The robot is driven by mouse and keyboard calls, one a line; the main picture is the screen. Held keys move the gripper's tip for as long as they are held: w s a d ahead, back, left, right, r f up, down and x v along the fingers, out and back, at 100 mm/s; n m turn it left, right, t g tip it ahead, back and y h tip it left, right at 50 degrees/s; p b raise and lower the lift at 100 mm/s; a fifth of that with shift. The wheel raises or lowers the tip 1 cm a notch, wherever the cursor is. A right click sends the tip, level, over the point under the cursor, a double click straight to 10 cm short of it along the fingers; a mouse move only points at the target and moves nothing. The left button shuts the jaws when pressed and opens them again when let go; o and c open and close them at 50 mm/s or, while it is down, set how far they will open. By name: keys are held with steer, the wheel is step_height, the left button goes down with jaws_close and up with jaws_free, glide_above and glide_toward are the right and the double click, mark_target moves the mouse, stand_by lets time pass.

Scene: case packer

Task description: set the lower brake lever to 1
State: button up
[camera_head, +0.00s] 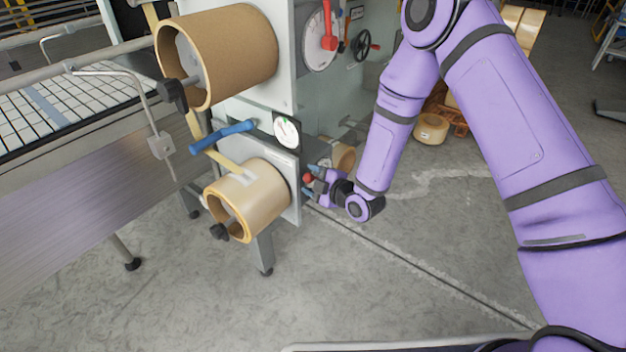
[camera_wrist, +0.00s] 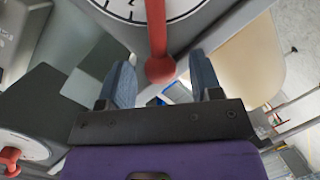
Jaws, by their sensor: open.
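The lower brake lever (camera_wrist: 156,30) is red with a round knob and lies across a white dial (camera_wrist: 185,8) with dark marks at the top of the wrist view. I cannot read which number it points to. In the head view only its red knob (camera_head: 308,178) shows beside my gripper (camera_head: 315,174), and its dial is hidden. In the wrist view my gripper (camera_wrist: 163,82) is open, with one blue-grey finger on each side of the knob. I cannot tell whether either finger touches it.
An upper red lever (camera_head: 329,40) on a white dial and a black handwheel (camera_head: 361,46) are higher on the machine's side. Two tape rolls, upper (camera_head: 235,50) and lower (camera_head: 262,195), face the front. A blue handle (camera_head: 222,136) sits between them.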

steer(key=shift+c, duration=0.4)
jaws_close()
steer(key=shift+w+d+r+m+g+y, duration=0.15)
steer(key=shift+w+d+r+m+g, duration=0.25)
steer(key=shift+w+r+m, duration=0.3)
steer(key=shift+w+d+r+m+g+y, duration=0.2)
steer(key=shift+w+d+r+m, duration=0.3)
steer(key=shift+m, duration=0.3)
steer(key=shift+o, duration=0.4)
jaws_free()
steer(key=shift+s, duration=0.1)
steer(key=v, duration=1)
steer(key=shift+s+d+r, duration=0.15)
steer(key=shift+d, duration=0.2)
